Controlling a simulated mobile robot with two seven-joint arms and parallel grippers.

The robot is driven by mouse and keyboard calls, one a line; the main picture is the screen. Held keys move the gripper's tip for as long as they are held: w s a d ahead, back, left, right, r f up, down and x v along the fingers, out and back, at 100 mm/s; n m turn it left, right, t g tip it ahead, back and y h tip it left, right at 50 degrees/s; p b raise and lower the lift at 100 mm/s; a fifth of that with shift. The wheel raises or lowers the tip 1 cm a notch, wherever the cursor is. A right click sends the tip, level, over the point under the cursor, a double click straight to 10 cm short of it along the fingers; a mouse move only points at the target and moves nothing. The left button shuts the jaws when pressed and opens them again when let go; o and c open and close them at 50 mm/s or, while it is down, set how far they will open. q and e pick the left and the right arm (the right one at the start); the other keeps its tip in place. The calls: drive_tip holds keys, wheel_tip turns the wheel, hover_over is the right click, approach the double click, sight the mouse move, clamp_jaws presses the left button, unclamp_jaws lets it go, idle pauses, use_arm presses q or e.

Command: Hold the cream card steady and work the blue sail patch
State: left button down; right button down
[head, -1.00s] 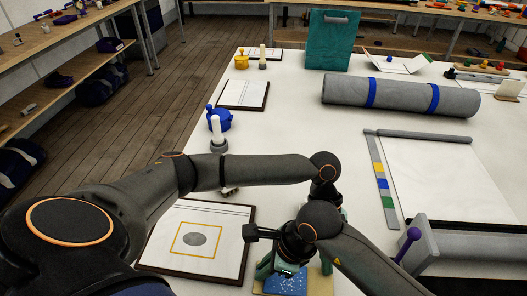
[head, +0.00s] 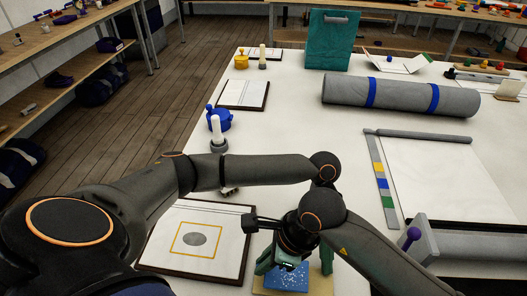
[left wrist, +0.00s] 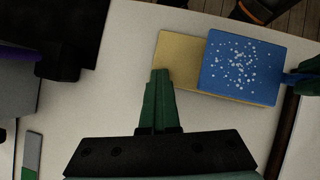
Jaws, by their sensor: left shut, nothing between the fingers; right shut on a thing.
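The cream card (left wrist: 181,62) lies flat on the table, and a strip of it shows in the head view (head: 319,283). The blue sail patch (left wrist: 243,65), with white speckles, lies over part of it; it also shows in the head view (head: 288,278). My left gripper (left wrist: 160,78) is shut and empty, its green fingertips at the edge of the bare cream part; I cannot tell if they touch. In the head view it is mostly hidden (head: 327,258). My right gripper (head: 265,262) is shut on the patch's outer edge, seen in the left wrist view (left wrist: 303,76).
A framed sheet (head: 196,240) with a yellow square lies left of the card. A grey trough (head: 465,240) with a purple knob and a white sheet (head: 440,175) lie to the right. A grey roll (head: 400,97) lies further back. The table's middle is clear.

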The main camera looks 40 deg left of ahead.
use_arm(q)
drive_tip(key=shift+s+a+f, duration=0.15)
drive_tip(key=shift+f, duration=0.2)
drive_tip(key=c, duration=1.2)
unclamp_jaws()
drive_tip(key=shift+r, duration=0.1)
drive_tip(key=shift+o, duration=0.6)
drive_tip(key=v, duration=1.2)
drive_tip(key=shift+r, duration=0.3)
